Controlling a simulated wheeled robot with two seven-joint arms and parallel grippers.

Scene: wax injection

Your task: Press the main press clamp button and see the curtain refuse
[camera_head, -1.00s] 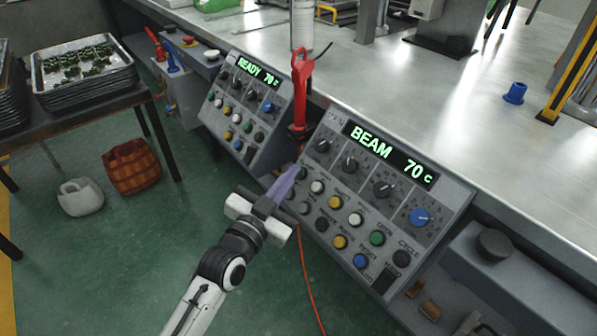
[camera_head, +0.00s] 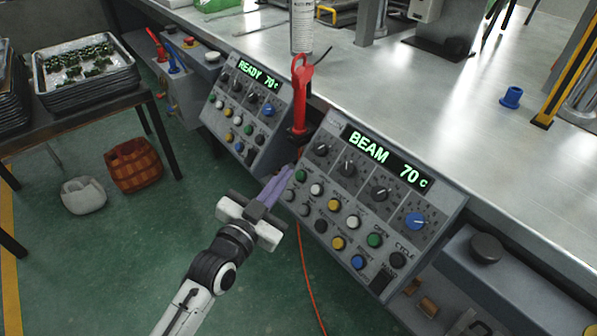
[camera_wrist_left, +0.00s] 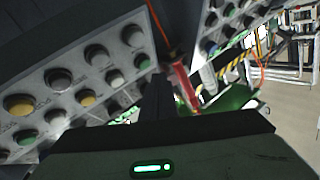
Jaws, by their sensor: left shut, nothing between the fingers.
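The main press panel (camera_head: 400,205) fills the middle right of the head view; its display (camera_head: 388,157) reads "BEAM 70 C". It carries dark knobs, one blue knob (camera_head: 415,221) and rows of green, white, yellow, black and blue buttons. The left wrist view shows the panel's buttons (camera_wrist_left: 88,98) beside the dark fingers (camera_wrist_left: 157,100). My right gripper is not in view.
A second panel (camera_head: 245,105) reading "READY 70 C" stands to the left. A red-handled tool (camera_head: 300,95) stands between the panels. An orange cable (camera_head: 311,275) hangs below. Baskets (camera_head: 133,165) sit on the green floor, and the metal worktop (camera_head: 440,90) lies behind the panels.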

